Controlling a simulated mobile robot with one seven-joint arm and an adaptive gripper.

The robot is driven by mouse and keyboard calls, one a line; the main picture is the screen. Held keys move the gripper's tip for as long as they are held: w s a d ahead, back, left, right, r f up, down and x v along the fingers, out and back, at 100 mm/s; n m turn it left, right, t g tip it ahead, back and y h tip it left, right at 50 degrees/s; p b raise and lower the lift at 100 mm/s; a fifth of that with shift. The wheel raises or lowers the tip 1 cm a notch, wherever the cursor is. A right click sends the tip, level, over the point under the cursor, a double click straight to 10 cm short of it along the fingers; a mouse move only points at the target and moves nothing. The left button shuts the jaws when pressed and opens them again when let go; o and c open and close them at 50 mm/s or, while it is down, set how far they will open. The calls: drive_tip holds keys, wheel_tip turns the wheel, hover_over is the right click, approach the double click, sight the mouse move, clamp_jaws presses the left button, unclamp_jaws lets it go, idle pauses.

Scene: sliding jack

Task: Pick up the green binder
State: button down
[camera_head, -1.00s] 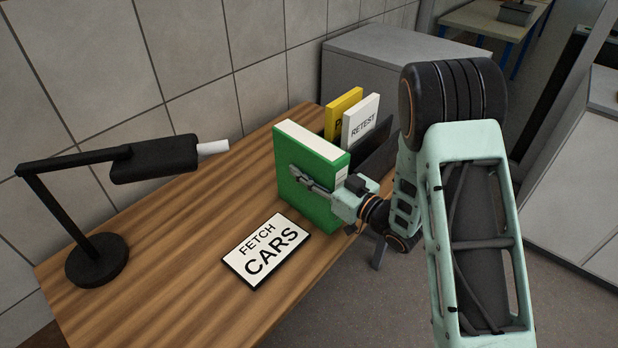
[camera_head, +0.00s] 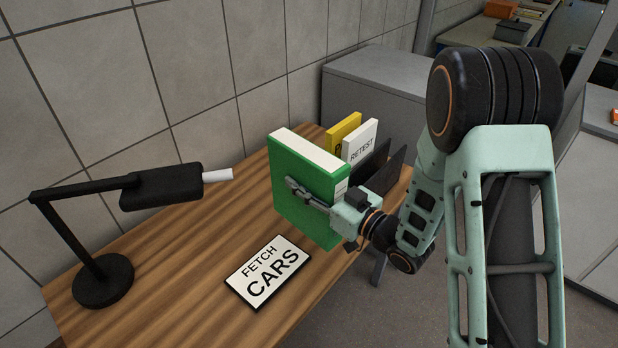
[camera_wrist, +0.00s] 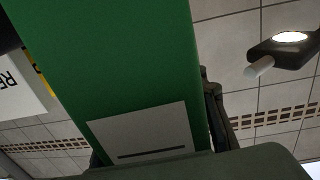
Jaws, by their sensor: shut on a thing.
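The green binder (camera_head: 300,196) with white page edges stands upright at the desk's right part. In the wrist view the binder (camera_wrist: 120,70) fills the middle, with a white label on its spine. My gripper (camera_head: 308,195) is shut on the binder's spine side, one dark finger lying along its near face. The other finger is hidden behind the binder in the head view. The binder appears raised slightly above the desk; its bottom edge is partly hard to judge.
A yellow binder (camera_head: 343,132) and a white "RETEST" binder (camera_head: 360,142) stand behind, beside a dark holder (camera_head: 384,170). A "FETCH CARS" sign (camera_head: 267,271) lies in front on the wooden desk (camera_head: 190,262). A black lamp (camera_head: 103,280) stands at left.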

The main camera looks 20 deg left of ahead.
drive_tip(key=s+d+r+p, duration=0.1)
drive_tip(key=s+r+p, duration=0.2)
drive_tip(key=s+r, duration=0.2)
drive_tip(key=s, duration=0.3)
drive_tip(key=shift+r+p, duration=0.15)
drive_tip(key=shift+p, duration=0.25)
